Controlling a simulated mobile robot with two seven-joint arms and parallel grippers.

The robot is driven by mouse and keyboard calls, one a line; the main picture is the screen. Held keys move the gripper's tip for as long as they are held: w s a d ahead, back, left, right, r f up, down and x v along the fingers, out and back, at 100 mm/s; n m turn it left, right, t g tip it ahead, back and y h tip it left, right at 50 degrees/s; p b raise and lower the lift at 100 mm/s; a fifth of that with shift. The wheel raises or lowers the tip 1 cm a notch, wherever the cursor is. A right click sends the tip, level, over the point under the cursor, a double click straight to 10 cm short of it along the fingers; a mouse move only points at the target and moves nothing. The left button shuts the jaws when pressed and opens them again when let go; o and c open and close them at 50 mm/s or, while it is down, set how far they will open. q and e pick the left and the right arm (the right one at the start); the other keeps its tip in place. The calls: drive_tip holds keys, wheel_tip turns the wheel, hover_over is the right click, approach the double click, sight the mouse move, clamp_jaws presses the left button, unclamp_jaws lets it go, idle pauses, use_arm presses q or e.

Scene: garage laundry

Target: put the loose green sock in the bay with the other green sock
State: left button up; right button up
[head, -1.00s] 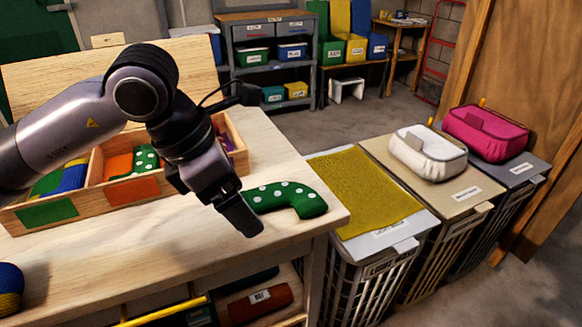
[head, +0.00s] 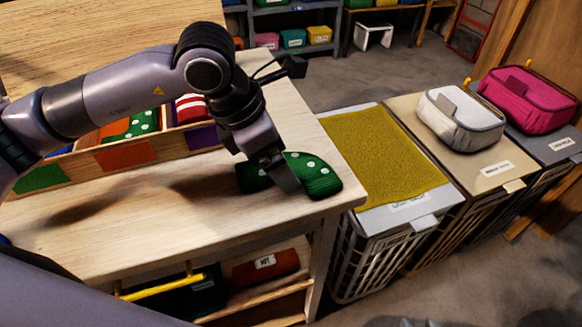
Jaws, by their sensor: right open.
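The loose green sock with white dots (head: 316,175) lies curved on the workbench top near its right end. My right gripper (head: 283,180) points down over the sock's middle with its jaws open; a finger hides part of it. I cannot tell if they touch. A matching green dotted sock (head: 144,122) sits in the middle bay of the wooden sorter, behind the orange label (head: 124,156), beside an orange item (head: 114,129). My left gripper is not in view.
A red-and-white striped sock (head: 190,107) is in the bay with the purple label (head: 203,137). Hampers stand right of the bench, one topped with a yellow cloth (head: 385,155). The bench front is clear. A shelf below holds a red-brown bin (head: 266,268).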

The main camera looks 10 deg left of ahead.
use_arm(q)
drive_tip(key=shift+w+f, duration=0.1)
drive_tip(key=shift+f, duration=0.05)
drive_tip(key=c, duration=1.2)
